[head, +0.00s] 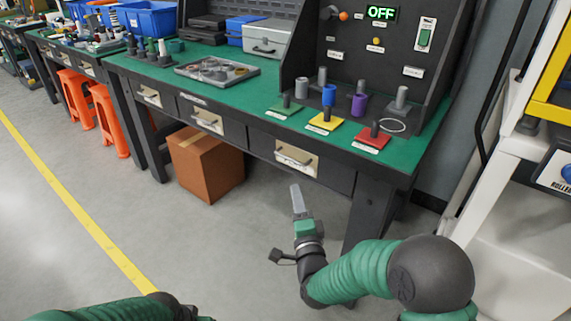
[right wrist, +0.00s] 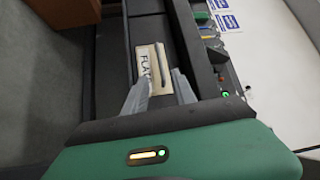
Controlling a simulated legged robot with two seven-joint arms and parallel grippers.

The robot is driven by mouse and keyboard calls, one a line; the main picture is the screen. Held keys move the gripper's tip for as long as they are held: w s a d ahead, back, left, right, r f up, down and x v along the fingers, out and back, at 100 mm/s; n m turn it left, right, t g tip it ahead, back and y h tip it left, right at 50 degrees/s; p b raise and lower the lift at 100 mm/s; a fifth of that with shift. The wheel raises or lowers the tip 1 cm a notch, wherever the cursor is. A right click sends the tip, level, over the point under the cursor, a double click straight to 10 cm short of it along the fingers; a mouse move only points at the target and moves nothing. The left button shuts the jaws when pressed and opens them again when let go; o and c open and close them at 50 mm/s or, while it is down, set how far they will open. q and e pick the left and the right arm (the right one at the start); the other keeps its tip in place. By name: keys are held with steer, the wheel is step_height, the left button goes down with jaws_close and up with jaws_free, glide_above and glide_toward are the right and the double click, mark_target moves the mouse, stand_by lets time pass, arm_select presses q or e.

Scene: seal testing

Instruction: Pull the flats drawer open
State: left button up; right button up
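The flats drawer, whose label plate starts "FLA" in the right wrist view (right wrist: 144,62), has a dark front and a bar handle (right wrist: 161,56). In the head view it appears to be the right-hand drawer (head: 296,158) under the bench top; its label is too small to read there. It looks shut. My right gripper (head: 296,187) is below and in front of that drawer. In the right wrist view its two grey fingers (right wrist: 162,80) are apart, pointing at the drawer front, with nothing held. Contact with the handle cannot be told. My left arm's end shows at bottom left, its fingers out of frame.
Other drawers (head: 208,118) lie to the left. A cardboard box (head: 206,165) stands under the bench. A bench leg (head: 368,215) is behind my right arm. The floor in front is clear.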

mark_target(288, 159)
steer(key=b+x, duration=0.1)
steer(key=x, duration=0.4)
steer(key=b+x, duration=0.2)
steer(key=x, duration=0.3)
steer(key=b+x, duration=0.2)
steer(key=x, duration=0.3)
steer(key=shift+f, duration=0.3)
steer(key=shift+w+r, duration=0.2)
steer(key=shift+w, duration=0.05)
jaws_close()
steer(key=shift+f, duration=0.2)
